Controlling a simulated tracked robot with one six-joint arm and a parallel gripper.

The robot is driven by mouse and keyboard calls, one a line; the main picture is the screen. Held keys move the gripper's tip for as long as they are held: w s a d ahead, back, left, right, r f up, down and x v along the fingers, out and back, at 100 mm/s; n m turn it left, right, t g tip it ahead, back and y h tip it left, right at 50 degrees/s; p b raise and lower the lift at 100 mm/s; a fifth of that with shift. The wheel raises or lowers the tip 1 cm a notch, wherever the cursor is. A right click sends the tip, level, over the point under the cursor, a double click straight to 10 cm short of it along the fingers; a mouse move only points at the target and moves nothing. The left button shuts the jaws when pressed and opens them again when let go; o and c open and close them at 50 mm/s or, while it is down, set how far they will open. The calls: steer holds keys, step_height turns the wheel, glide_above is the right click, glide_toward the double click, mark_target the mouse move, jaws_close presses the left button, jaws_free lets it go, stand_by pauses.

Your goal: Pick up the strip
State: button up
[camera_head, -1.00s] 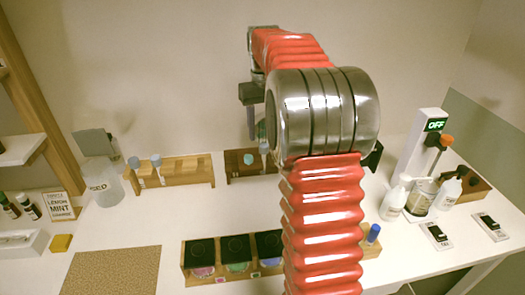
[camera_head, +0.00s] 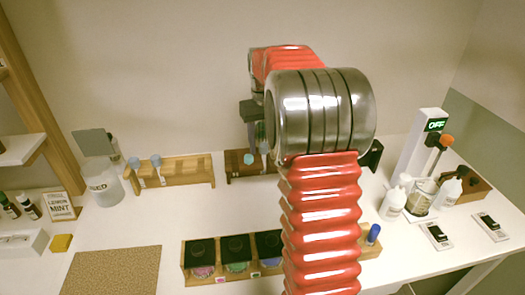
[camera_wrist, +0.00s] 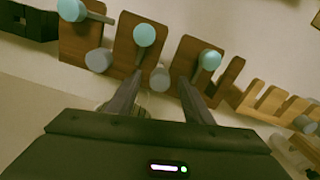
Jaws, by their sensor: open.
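No thing is plainly a flat strip. The likeliest ones are slim pieces with teal round ends, in the dark wooden rack (camera_head: 234,171). In the wrist view the rack (camera_wrist: 237,68) shows several teal ends, one of them a middle teal end (camera_wrist: 145,35), and grey round ends. My gripper (camera_wrist: 160,78) is open, its two fingers reaching toward the rack. A grey round end shows between the fingertips; I cannot tell whether they touch it. In the head view a teal end (camera_head: 249,159) shows below my gripper, and my arm hides the rack's right part.
A lighter wooden rack (camera_head: 190,177) with blue-topped pieces stands left of the dark rack. A front wooden holder (camera_head: 185,270) carries dark-lidded jars. Bottles and an OFF device (camera_head: 420,140) stand at the right. White table between the racks and the front holder is clear.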

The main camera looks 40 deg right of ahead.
steer(key=shift+c, duration=0.4)
steer(key=c, duration=0.8)
steer(key=shift+c, duration=0.2)
step_height(320, 180, up, 18)
stand_by(0.7)
